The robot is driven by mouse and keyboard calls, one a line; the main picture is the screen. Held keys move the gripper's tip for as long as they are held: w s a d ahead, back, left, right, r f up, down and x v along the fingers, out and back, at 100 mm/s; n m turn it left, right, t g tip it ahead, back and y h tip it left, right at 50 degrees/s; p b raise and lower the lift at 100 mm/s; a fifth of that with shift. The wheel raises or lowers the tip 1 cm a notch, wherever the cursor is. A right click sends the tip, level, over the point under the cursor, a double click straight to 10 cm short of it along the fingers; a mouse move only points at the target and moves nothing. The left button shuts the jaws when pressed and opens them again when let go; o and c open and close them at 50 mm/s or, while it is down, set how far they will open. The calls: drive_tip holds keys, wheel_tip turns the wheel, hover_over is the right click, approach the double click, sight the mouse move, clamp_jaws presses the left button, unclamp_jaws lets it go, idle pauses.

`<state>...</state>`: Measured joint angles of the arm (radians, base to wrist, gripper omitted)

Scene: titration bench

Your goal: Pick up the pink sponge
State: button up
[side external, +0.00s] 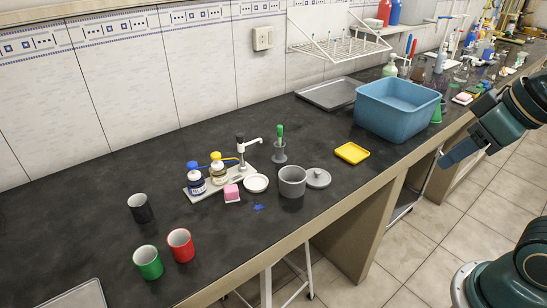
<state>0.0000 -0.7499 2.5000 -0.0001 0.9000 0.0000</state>
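A small pink block, which looks like the pink sponge (232,193), sits on the dark bench beside the small tray of bottles. A white edge shows along its lower front. Another small pink item (463,97) lies far off at the right of the bench, too small to make out. My gripper (444,160) is at the right, out past the bench's front edge and far from the pink block. It is seen from the side, so I cannot tell whether its fingers are apart. Nothing shows in it.
Bottles (196,180) and a white dish (256,183) stand close to the pink block. Black, red (181,245) and green cups stand at the front left.

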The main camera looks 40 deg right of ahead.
drive_tip(key=w, duration=0.1)
drive_tip(key=n+g+y, duration=0.4)
drive_tip(key=n, duration=1)
hover_over(230, 188)
drive_tip(key=s+d, duration=0.2)
drive_tip(key=d, duration=0.3)
wheel_tip(230, 188, down, 14)
drive_tip(key=shift+a, duration=0.15)
drive_tip(key=shift+f, duration=0.1)
drive_tip(key=shift+m, duration=0.3)
drive_tip(key=shift+x, duration=4.25)
